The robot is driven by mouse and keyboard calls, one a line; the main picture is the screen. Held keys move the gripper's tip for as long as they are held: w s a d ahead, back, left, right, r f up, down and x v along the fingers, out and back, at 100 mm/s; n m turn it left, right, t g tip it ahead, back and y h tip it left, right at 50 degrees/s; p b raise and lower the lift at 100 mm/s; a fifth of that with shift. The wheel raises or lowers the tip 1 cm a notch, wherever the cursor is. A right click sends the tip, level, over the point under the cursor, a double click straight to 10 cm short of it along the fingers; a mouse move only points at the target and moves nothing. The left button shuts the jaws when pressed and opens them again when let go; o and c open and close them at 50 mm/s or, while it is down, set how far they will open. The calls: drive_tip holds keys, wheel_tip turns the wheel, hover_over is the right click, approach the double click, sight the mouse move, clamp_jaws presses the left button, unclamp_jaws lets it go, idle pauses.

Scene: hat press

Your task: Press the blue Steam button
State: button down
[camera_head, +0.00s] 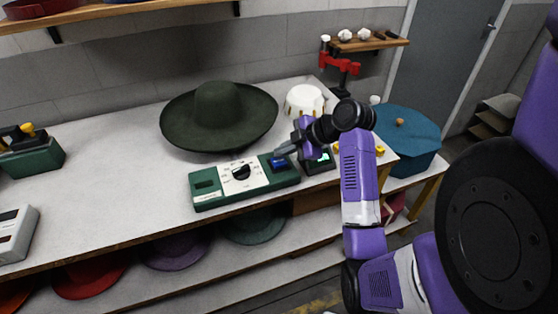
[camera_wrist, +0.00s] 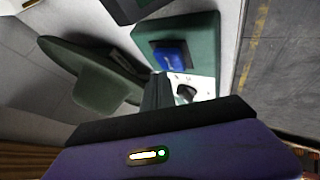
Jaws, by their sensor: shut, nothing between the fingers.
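The blue Steam button (camera_head: 279,163) sits at the right end of a green control panel (camera_head: 205,199) on the white workbench. In the wrist view the blue button (camera_wrist: 171,58) stands on a dark square base on the green panel (camera_wrist: 205,32). My gripper (camera_head: 282,151) is shut and empty, its tips close above and behind the button. In the wrist view the gripper fingers (camera_wrist: 158,88) point at the panel just short of the button. I cannot tell whether the tips touch it. A black dial (camera_head: 241,172) on a white plate is left of the button.
A dark green wide-brimmed hat (camera_head: 218,118) stands behind the panel. A white drum-shaped object (camera_head: 305,100) and a dark box with a lit screen (camera_head: 319,162) are near my wrist. A teal lidded container (camera_head: 408,135) stands at right. The bench's left middle (camera_head: 100,190) is clear.

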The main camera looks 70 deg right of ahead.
sight(282, 161)
drive_tip(key=shift+f, duration=0.1)
drive_tip(key=shift+f, duration=0.3)
drive_tip(key=shift+f+b, duration=0.55)
idle(0.7)
drive_tip(key=shift+r, duration=0.1)
drive_tip(key=shift+r+p, duration=0.75)
drive_tip(key=shift+r, duration=0.1)
drive_tip(key=shift+r, duration=0.1)
wheel_tip(282, 161, up, 5)
drive_tip(key=p, duration=0.4)
idle(1.0)
